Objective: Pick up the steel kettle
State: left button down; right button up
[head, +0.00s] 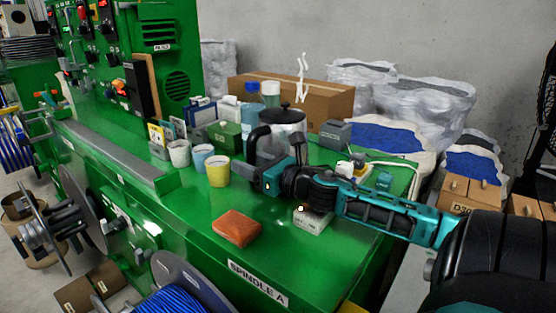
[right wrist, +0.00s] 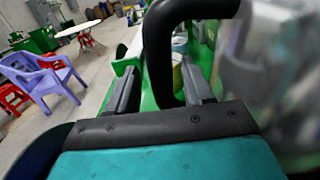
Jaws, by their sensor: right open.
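The steel kettle (head: 287,124), with a black lid knob and black handle (head: 256,139), stands on the green bench. My right gripper (head: 257,172) is at its handle side, in front of the lower part of the kettle. In the right wrist view, the black handle (right wrist: 157,62) passes between the two fingers of my open right gripper (right wrist: 160,72). The kettle's shiny body (right wrist: 275,65) fills the right side there, blurred. I cannot tell whether a finger touches the handle. My left gripper is not in view.
White, blue and yellow cups (head: 218,174) stand left of the kettle. A red-brown sponge-like block (head: 237,227) lies near the front edge. A small grey box (head: 313,220) sits under my right arm. A green box (head: 225,134) and bottles stand behind.

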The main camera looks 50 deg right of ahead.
grip_shut()
dwell(0.5)
dwell(0.9)
